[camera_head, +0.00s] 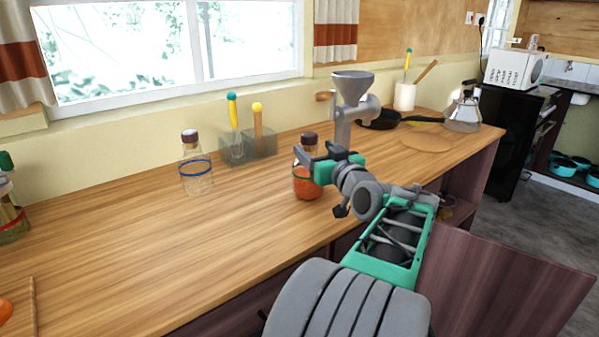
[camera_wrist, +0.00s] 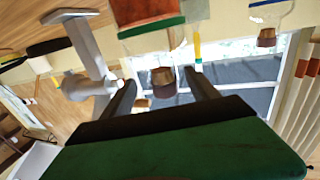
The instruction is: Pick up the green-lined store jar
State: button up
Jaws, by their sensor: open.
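The green-lined store jar (camera_head: 306,187) stands on the wooden counter, a clear jar with red contents, a green band and a brown lid. My gripper (camera_head: 318,156) is open at its upper part and hides some of it. In the wrist view, which is upside down, the jar's red body and green band (camera_wrist: 150,22) are at the top, and its brown lid (camera_wrist: 163,82) appears between the two open fingers. I cannot tell whether either finger touches the jar.
A blue-lined jar (camera_head: 196,172) stands to the left, and another jar (camera_head: 12,215) is at the left edge. A grey holder with utensils (camera_head: 248,148) and a grey grinder (camera_head: 343,115) stand behind. The counter's left middle (camera_head: 140,245) is clear.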

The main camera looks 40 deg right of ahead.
jog(key=x, duration=0.6)
jog(key=shift+w+a, duration=0.15)
jog(key=shift+w, duration=0.1)
jog(key=shift+c, duration=0.4)
grip_shut()
jog(key=shift+r, duration=0.15)
